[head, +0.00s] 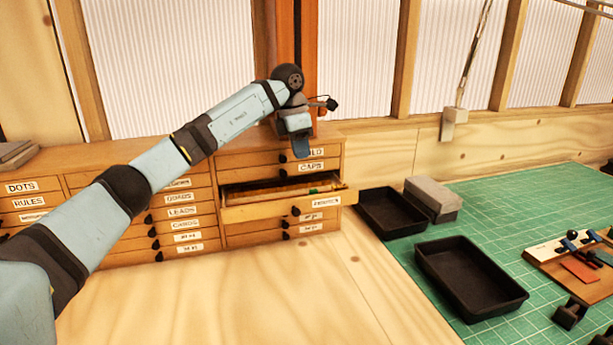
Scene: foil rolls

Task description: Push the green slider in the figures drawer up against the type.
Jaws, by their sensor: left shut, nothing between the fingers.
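The figures drawer (262,212) is pulled out of the wooden cabinet, and its label is small and hard to read. Inside it, a small green piece (314,190), which looks like the slider, sits toward the right end. A tan and reddish strip (268,195), perhaps the type, lies to its left; I cannot tell whether the two touch. My left gripper (301,153) is shut and empty, pointing down in front of the upper drawers, above the open drawer and apart from the slider. My right gripper is not in view.
Closed labelled drawers (180,211) surround the open one. Two black trays (470,280) and a grey block (432,198) lie to the right, by the green mat (520,215). A wooden board with blue parts (570,262) is at far right. The front bench is clear.

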